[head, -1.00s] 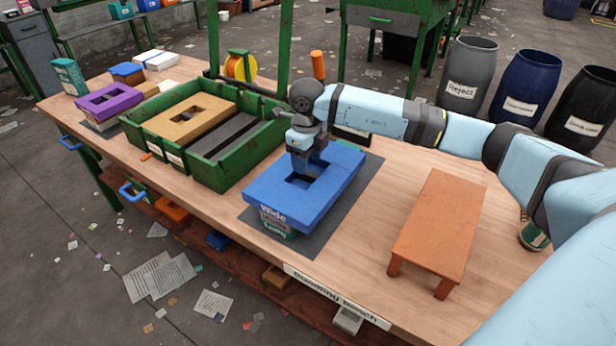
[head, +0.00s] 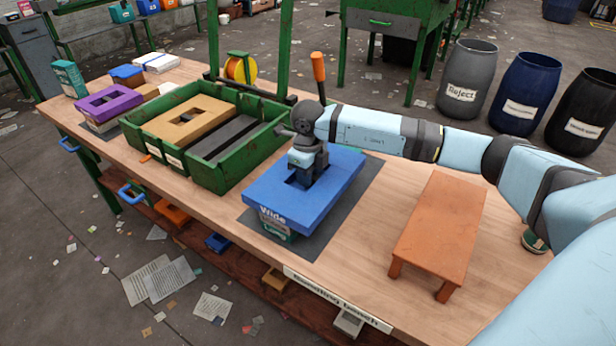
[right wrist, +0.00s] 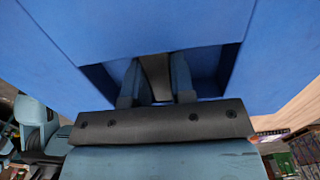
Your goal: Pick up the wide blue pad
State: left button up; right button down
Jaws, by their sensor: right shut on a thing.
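The wide blue pad (head: 328,178), marked "Wide", lies flat on top of a green and white box (head: 278,233) on a dark grey mat (head: 318,240). It has a rectangular opening in its middle. My right gripper (head: 300,182) reaches down into this opening from above. In the right wrist view, the two fingers (right wrist: 155,80) stand inside the opening of the blue pad (right wrist: 130,30), closed on a narrow grey-brown part between them. The fingertips are hidden in the head view. My left gripper is not in view.
A green crate (head: 222,183) with a tan pad (head: 187,125) stands to the left. A purple pad (head: 108,102) lies farther left. An orange stand (head: 440,220) is at the right. An orange-handled tool (head: 319,68) rises behind my gripper. Bench between mat and stand is clear.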

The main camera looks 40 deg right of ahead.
jog(key=shift+r, duration=0.1)
notch_tip(320, 180, up, 20)
jog(key=p, duration=0.2)
dwell(0.3)
dwell(0.4)
